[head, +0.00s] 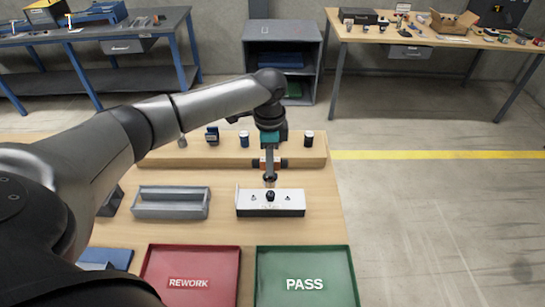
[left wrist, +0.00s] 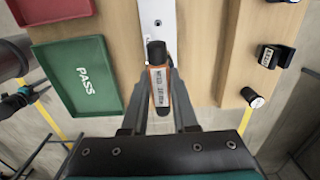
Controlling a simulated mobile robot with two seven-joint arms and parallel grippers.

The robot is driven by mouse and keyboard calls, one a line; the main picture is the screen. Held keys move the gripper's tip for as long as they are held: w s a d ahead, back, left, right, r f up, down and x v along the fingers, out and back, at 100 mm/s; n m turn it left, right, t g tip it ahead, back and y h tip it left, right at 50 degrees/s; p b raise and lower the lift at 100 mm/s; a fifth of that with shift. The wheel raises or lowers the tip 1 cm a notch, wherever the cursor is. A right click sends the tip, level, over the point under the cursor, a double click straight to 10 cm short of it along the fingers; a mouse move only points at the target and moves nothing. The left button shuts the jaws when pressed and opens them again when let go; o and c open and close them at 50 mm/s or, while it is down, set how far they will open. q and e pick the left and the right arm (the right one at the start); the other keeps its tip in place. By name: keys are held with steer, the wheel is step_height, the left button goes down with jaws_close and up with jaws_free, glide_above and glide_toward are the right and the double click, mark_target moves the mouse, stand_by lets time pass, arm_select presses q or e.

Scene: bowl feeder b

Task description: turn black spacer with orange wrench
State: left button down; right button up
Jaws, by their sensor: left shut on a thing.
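My left gripper (head: 269,165) points down over the white fixture block (head: 292,203) and is shut on the orange wrench (left wrist: 160,86), a labelled tool with orange edges. In the left wrist view the fingers stand on both sides of it. The black spacer (head: 270,196) sits at the middle of the white block, just under the tool's lower end. I cannot tell whether the tool touches it. In the left wrist view the tool's dark end covers part of the block (left wrist: 157,18), and the spacer cannot be made out apart from it.
A grey tray (head: 172,212) is left of the block. A red REWORK tray (head: 192,262) and a green PASS tray (head: 305,262) lie in front. Several small parts stand on the raised strip behind. A dark jointed part with teal (left wrist: 12,102), perhaps my right arm, shows at the wrist view's left edge.

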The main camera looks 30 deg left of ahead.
mark_target(270, 177)
arm_select(q)
steer(key=shift+r+p, duration=0.1)
steer(key=shift+p, duration=0.45)
steer(key=shift+f, duration=0.2)
steer(key=shift+f+b, duration=0.8)
steer(key=shift+f, duration=1.3)
arm_select(e)
steer(key=shift+w+f, duration=0.2)
steer(key=shift+w, duration=0.25)
arm_select(q)
steer(key=shift+r+p, duration=0.1)
steer(key=shift+p, duration=0.75)
arm_select(e)
steer(key=shift+a+r, duration=0.1)
steer(key=shift+r, duration=0.7)
arm_select(q)
steer(key=shift+f+b, duration=0.55)
steer(key=shift+f, duration=0.55)
arm_select(e)
steer(key=shift+f, duration=0.55)
arm_select(q)
steer(key=shift+m, duration=1.2)
arm_select(e)
steer(key=shift+r, duration=0.15)
